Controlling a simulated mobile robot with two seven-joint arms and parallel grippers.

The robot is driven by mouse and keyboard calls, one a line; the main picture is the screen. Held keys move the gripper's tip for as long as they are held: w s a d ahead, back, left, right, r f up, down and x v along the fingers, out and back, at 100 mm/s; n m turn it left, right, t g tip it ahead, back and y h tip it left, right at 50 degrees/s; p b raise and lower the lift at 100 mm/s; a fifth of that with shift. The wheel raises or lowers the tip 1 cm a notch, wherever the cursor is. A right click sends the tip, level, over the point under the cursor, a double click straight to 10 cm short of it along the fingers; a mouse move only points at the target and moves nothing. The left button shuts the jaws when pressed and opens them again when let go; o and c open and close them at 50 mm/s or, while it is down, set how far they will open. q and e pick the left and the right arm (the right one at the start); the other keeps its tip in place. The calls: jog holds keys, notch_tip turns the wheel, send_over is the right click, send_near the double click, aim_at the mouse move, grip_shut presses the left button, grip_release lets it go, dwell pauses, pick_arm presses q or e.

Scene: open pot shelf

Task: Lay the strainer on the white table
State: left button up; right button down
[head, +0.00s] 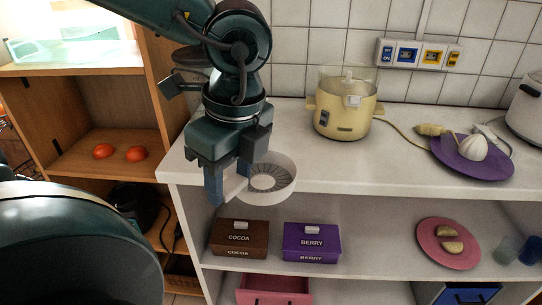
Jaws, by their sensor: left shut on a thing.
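The strainer (282,186) is a round white ring with a grey slotted bottom. My left gripper (229,187) is shut on its near left side and points down. The strainer is at the front edge of the white table (330,178), partly overlapping that edge in the picture. I cannot tell whether it touches the surface. The gripper's fingers hide the part they hold. My right gripper is not in view.
A yellow cooker (343,117) stands at the back of the table. A purple plate (490,165) with a juicer-like thing is at right. Below are a cocoa box (239,240), a berry box (312,244) and a pink plate (432,255). The table's front middle is clear.

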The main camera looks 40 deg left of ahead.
pick_arm(q)
jog(key=shift+s+d+f+n, duration=0.15)
jog(key=shift+d+f+n, duration=0.25)
jog(key=shift+d, duration=0.15)
jog(key=shift+n, duration=0.3)
jog(key=w+a, duration=0.1)
jog(key=w, duration=0.2)
jog(key=w+a+p, duration=0.1)
jog(key=shift+w+a, duration=0.3)
jog(key=shift+a, duration=0.05)
jog(key=w+a+f, duration=0.1)
jog(key=w+a, duration=0.1)
jog(key=w, duration=0.1)
jog(key=w+a+f+p, duration=0.1)
jog(key=w+a, duration=0.1)
jog(key=w, duration=0.2)
jog(key=w+a+f+p, duration=0.1)
jog(key=w+a, duration=0.1)
jog(key=w, duration=0.1)
jog(key=shift+w+a, duration=0.25)
jog(key=shift+w, duration=0.05)
jog(key=shift+f, duration=0.25)
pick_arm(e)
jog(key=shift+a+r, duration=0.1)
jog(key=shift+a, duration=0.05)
